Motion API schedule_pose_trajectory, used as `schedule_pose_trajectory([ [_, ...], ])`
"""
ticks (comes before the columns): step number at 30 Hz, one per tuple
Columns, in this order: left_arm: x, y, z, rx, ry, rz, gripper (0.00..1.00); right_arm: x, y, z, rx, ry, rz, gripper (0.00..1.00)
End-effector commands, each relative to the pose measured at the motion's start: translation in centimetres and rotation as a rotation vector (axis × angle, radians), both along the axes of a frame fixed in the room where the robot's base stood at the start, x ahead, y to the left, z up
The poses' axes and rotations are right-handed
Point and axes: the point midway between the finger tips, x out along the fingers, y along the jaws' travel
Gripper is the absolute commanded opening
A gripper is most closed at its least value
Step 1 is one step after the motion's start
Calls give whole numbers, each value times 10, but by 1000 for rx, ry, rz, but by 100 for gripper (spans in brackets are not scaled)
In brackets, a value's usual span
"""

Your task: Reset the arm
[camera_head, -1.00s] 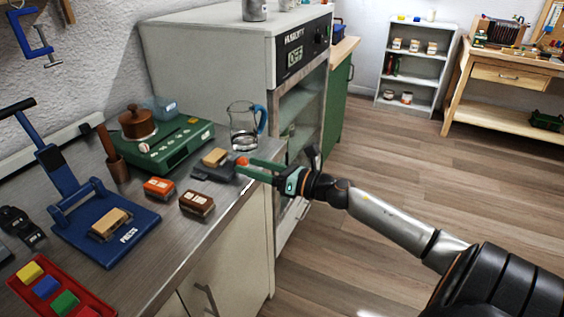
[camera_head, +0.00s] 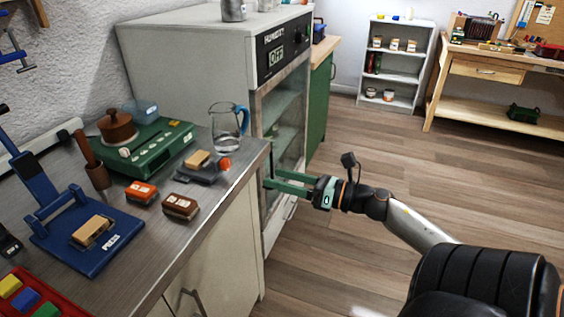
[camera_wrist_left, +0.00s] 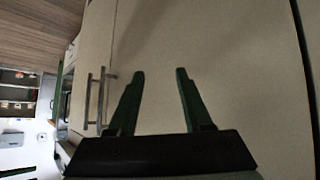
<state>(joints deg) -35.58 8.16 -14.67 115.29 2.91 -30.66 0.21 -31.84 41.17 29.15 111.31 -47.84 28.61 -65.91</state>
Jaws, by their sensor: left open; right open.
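My right gripper (camera_head: 268,181) shows in the head view with its green fingers apart and nothing between them. It is off the counter's right edge, in front of the humidity cabinet's (camera_head: 195,62) glass door. My right arm comes in from the lower right. My left gripper (camera_wrist_left: 160,75) shows only in the left wrist view. Its two green fingers are spread and empty, in front of a pale cupboard door (camera_wrist_left: 225,50) with metal handles to the left.
The counter (camera_head: 190,238) holds a blue press (camera_head: 88,240), orange (camera_head: 141,192) and brown (camera_head: 180,207) blocks, a green device (camera_head: 150,150), a glass jug (camera_head: 226,128) and a red tray (camera_head: 62,304). The wooden floor (camera_head: 370,150) to the right is clear.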

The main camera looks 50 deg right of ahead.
Motion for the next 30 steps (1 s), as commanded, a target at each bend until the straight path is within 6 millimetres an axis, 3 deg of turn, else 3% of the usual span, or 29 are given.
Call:
schedule_pose_trajectory([
  [14,-6,0,-3,0,11,0,50,0,0,0,1,0,0,68],
  [17,-6,1,-3,1,12,0,50,0,2,-7,69,20,-18,68],
  [20,-6,1,-3,1,11,1,50,-2,8,-30,322,95,-87,68],
  [23,-6,1,-3,1,11,1,50,-9,24,-77,780,244,-217,68],
  [26,-6,1,-3,1,11,1,50,-25,58,-142,1322,442,-391,68],
  [30,-5,1,-3,1,10,1,50,-58,126,-216,1916,704,-635,68],
])
